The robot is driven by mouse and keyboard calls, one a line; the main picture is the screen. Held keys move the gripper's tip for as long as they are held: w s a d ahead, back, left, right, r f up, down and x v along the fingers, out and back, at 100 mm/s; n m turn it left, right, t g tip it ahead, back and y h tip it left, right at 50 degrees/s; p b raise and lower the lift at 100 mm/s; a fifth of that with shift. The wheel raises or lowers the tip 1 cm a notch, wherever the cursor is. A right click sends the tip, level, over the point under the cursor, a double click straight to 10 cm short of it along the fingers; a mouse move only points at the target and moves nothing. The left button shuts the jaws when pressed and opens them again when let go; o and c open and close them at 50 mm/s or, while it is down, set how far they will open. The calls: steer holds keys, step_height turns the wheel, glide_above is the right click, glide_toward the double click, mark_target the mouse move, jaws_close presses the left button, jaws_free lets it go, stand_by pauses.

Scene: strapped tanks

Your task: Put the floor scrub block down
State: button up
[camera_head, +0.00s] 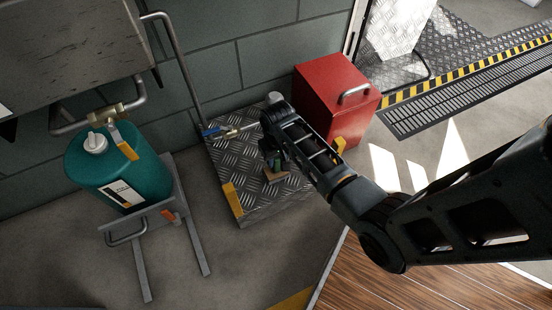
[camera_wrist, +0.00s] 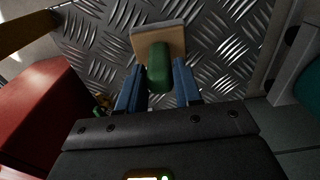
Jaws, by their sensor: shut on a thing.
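The floor scrub block has a green grip (camera_wrist: 159,68) on a tan and grey base (camera_wrist: 158,38). In the wrist view my gripper (camera_wrist: 158,85) has its two blue fingers on either side of the green grip, shut on it. In the head view the block (camera_head: 276,175) shows small beneath my gripper (camera_head: 273,161), over the grey diamond-plate platform (camera_head: 232,166). My arm hides part of it. I cannot tell whether its base touches the plate.
A red box (camera_head: 325,98) with a handle stands at the platform's back right. A teal tank (camera_head: 113,170) on a grey stand is to the left. A pipe with a blue-handled valve (camera_head: 213,132) runs down behind the platform. The platform's front left is clear.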

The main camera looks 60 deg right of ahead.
steer(key=shift+f, duration=0.1)
steer(key=o, duration=1.1)
step_height(320, 180, up, 12)
steer(key=p, duration=0.6)
steer(key=s+a+r+n+t+h, duration=0.1)
steer(key=s+a+r+n+t, duration=0.15)
steer(key=s+a+t, duration=0.7)
steer(key=s+a+r+n+t, duration=0.1)
steer(key=s+a+r, duration=0.2)
steer(key=r, duration=0.5)
steer(key=s+a+r+n+t, duration=0.2)
steer(key=s+r, duration=0.4)
steer(key=r, duration=0.3)
steer(key=s+a+r+n+t+y, duration=0.1)
steer(key=s+a+r, duration=0.3)
steer(key=r, duration=0.5)
steer(key=shift+s+a+t+b, duration=0.2)
steer(key=shift+s+t+b, duration=0.1)
steer(key=shift+s+t, duration=0.25)
